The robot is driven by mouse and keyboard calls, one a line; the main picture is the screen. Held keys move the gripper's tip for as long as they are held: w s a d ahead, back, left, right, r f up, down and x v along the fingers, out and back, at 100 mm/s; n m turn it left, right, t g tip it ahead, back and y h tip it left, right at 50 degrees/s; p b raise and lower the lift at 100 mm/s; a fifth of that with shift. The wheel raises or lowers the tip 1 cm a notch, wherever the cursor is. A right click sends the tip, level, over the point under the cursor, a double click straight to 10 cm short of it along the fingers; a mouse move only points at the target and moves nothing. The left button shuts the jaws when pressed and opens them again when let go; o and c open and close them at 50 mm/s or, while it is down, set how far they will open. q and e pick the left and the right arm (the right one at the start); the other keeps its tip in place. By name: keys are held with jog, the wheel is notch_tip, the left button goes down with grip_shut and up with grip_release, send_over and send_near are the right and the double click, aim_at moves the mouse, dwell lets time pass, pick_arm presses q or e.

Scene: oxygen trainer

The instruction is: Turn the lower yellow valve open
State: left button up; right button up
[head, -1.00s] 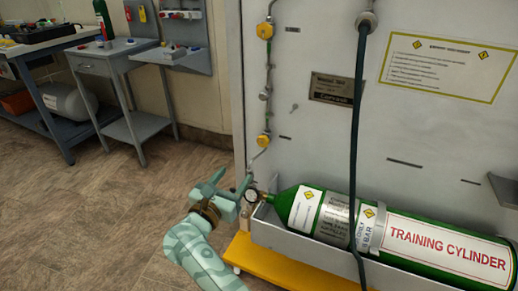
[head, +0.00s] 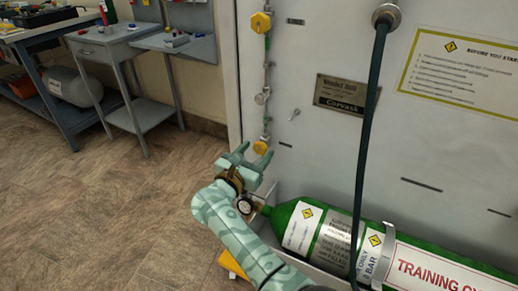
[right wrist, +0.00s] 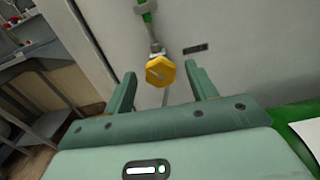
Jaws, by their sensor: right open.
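The lower yellow valve (head: 260,148) sits on the thin pipe on the grey panel, just beyond my right gripper (head: 256,155). In the right wrist view the valve (right wrist: 160,72) is a yellow knob, seen between and a little beyond the two open fingers of the right gripper (right wrist: 162,84). The fingers are empty and I see no contact with the knob. The upper yellow valve (head: 261,22) is higher on the same pipe. My left gripper is not in view.
A dark hose (head: 366,120) hangs down the panel (head: 300,170). Grey benches (head: 110,45) stand at left; the floor between is clear.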

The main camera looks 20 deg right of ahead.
jog(key=c, duration=1)
jog(key=shift+n, duration=0.6)
jog(key=n+p, duration=0.1)
jog(key=n, duration=0.3)
jog(key=shift+a+r, duration=0.1)
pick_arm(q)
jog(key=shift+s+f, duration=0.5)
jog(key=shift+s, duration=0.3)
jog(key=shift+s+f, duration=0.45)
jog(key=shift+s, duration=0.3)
pick_arm(e)
jog(key=shift+n, duration=0.8)
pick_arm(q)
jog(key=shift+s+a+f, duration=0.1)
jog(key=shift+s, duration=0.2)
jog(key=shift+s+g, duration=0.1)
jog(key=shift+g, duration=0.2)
